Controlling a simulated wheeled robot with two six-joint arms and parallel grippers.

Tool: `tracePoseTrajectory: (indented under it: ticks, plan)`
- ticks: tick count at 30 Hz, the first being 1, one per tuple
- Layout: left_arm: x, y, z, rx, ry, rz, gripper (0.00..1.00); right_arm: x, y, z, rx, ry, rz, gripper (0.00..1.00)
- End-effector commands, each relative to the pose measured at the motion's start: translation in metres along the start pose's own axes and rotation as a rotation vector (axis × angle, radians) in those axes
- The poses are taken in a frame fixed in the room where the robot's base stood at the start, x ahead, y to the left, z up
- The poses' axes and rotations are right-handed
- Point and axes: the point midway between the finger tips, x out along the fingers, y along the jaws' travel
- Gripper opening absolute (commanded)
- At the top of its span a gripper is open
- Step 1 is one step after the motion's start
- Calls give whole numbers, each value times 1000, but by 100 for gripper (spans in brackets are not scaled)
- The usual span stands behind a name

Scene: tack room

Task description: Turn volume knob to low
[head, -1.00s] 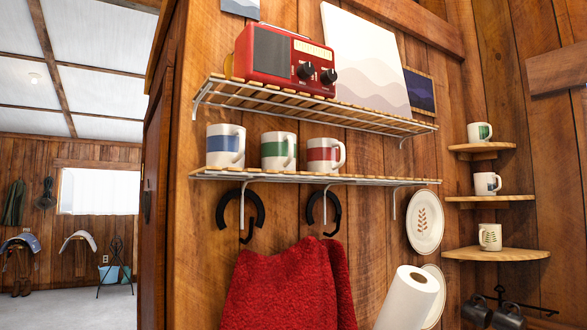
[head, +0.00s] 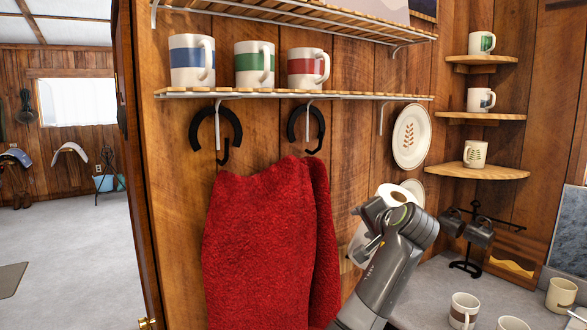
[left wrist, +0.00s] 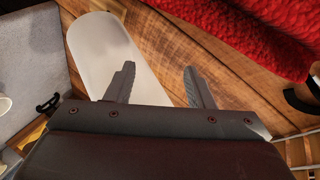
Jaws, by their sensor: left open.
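The red radio with its knobs is out of frame in both current views; only the underside and front of the upper slatted shelf (head: 300,12), where it stood earlier, shows at the top of the head view. My left gripper (head: 362,230) is in front of the white paper towel roll (head: 396,196), partly covering it, well below the shelves. In the left wrist view, its two fingers (left wrist: 158,68) are apart with nothing between them. The roll (left wrist: 100,45) is behind the left finger there. My right gripper is not in view.
A red cloth (head: 270,240) hangs left of my arm. A lower shelf (head: 290,95) holds a blue-banded mug (head: 188,62), a green-banded mug (head: 250,66) and a red-banded mug (head: 304,68). Corner shelves (head: 480,172) stand right. Mugs sit on the counter (head: 425,295).

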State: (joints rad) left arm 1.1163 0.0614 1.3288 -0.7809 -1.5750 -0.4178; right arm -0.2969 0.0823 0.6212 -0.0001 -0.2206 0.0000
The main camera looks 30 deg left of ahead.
Motion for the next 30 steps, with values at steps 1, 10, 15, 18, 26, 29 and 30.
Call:
tracePoseTrajectory:
  ticks: [1,10,15,18,26,29,30]
  plan:
    - [-25,-36,-24,-16,14,-43,49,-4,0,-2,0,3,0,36]
    - [-180,-215,-90,-117,16,-267,49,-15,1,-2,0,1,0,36]
    - [-283,-304,-91,-206,4,-369,49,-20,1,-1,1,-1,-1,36]
    - [-336,-344,-81,-259,-6,-413,49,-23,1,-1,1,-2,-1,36]
    - [-414,-394,-56,-344,-25,-466,49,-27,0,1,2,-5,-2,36]
    - [-418,-400,-53,-353,-29,-470,49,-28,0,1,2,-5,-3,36]
    - [-416,-402,-52,-354,-30,-470,49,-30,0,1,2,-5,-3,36]
